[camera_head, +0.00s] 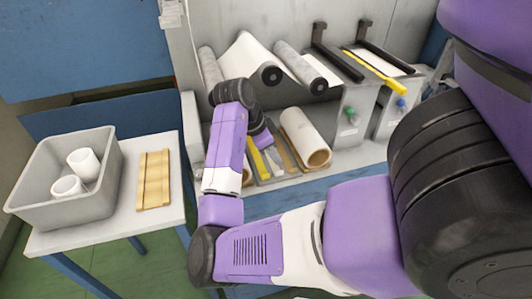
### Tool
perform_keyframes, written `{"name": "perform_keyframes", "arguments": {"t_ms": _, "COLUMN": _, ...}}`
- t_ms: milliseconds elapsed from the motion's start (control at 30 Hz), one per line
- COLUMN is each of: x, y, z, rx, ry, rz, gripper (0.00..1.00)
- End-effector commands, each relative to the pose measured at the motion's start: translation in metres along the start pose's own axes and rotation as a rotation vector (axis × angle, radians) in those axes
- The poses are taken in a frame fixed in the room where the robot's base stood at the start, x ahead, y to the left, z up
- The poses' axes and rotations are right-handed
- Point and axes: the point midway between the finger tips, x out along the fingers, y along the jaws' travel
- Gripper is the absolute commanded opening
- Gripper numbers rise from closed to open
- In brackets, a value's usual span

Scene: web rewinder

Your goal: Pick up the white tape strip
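My arm reaches across the machine from the right, and its wrist bends down over the lower shelf. My gripper (272,160) is partly hidden behind my own purple and black wrist. It is low among strip-like pieces on the shelf, and its fingers are too small to make out. I cannot pick out the white tape strip for certain. Pale grey-white shapes there, between a yellow strip (257,159) and a brown strip (287,158), could be tape or part of my gripper. Whether anything is held does not show.
A cardboard-cored white roll (306,138) lies right of the strips. Above are a white web (243,55), rollers and black brackets (339,62), with a yellow bar (376,71). At left, a table (130,216) bears a grey bin (40,197) with two white rolls and a wooden piece (153,180).

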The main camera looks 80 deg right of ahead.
Motion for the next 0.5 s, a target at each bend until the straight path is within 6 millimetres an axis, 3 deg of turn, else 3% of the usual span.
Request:
{"name": "perform_keyframes", "arguments": {"t_ms": 167, "x": 0.001, "y": 0.007, "z": 0.009, "rx": 0.033, "ry": -0.044, "rz": 0.049, "gripper": 0.28}}
{"name": "perform_keyframes", "arguments": {"t_ms": 500, "x": 0.035, "y": 0.009, "z": 0.006, "rx": 0.032, "ry": -0.042, "rz": 0.05, "gripper": 0.28}}
